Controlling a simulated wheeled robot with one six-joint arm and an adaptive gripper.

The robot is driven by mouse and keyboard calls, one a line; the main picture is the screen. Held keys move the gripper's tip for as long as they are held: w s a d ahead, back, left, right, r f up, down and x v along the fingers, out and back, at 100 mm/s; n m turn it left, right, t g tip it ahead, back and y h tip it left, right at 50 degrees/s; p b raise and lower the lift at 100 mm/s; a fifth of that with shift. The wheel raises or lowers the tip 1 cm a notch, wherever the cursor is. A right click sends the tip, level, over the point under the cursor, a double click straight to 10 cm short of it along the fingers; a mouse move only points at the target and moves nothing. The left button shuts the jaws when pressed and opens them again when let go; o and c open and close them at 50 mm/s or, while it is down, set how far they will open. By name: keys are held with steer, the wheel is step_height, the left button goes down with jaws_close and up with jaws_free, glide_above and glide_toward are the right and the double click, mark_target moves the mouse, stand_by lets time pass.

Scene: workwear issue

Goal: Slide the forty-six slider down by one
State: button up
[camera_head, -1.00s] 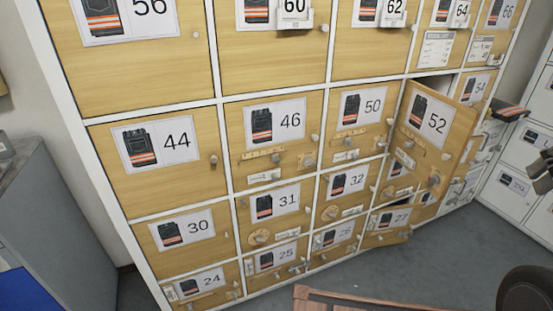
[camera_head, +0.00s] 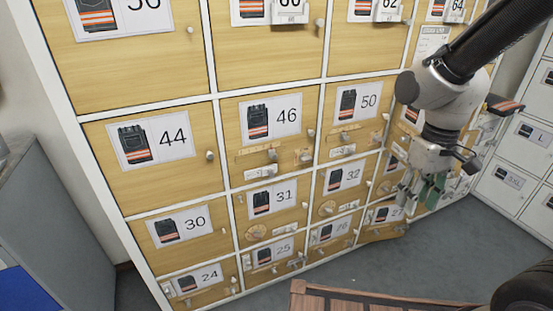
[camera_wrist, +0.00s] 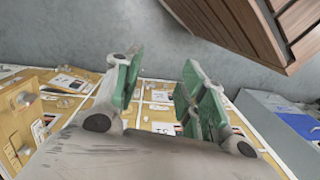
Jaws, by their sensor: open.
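The locker door marked 46 (camera_head: 288,116) is in the middle of the head view and is shut. Under its picture label sits a slider strip (camera_head: 257,153) with a small grey knob (camera_head: 272,156), and a white label plate (camera_head: 262,173) below it. The scale is too small to read. My gripper (camera_head: 416,194) is at the right, in front of the 52 column and apart from the 46 door. In the wrist view my gripper (camera_wrist: 163,70) is open and empty, its green-padded fingers pointing toward the floor, with locker fronts beneath.
Doors 44 (camera_head: 172,139), 50 (camera_head: 368,100) and 31 (camera_head: 285,196) surround 46, with protruding knobs. A slatted wooden bench (camera_wrist: 235,25) shows in the wrist view. A grey cabinet (camera_head: 60,215) stands at the left. Grey floor (camera_head: 350,272) is open before the lockers.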

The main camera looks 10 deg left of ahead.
steer(key=w+a+f+n+t+y, duration=0.1)
steer(key=w+a+f+t, duration=0.15)
steer(key=a+f, duration=0.75)
steer(key=w+a+f+n+t+y, duration=0.1)
steer(key=w+a+f, duration=0.3)
steer(key=a+f, duration=0.6)
steer(key=t+y, duration=0.8)
steer(key=t, duration=0.5)
glide_toward(274, 157)
steer(key=w, duration=0.2)
steer(key=shift+g, duration=0.25)
steer(key=x, duration=0.7)
steer(key=shift+a+r, duration=0.15)
steer(key=shift+a, duration=0.25)
jaws_close()
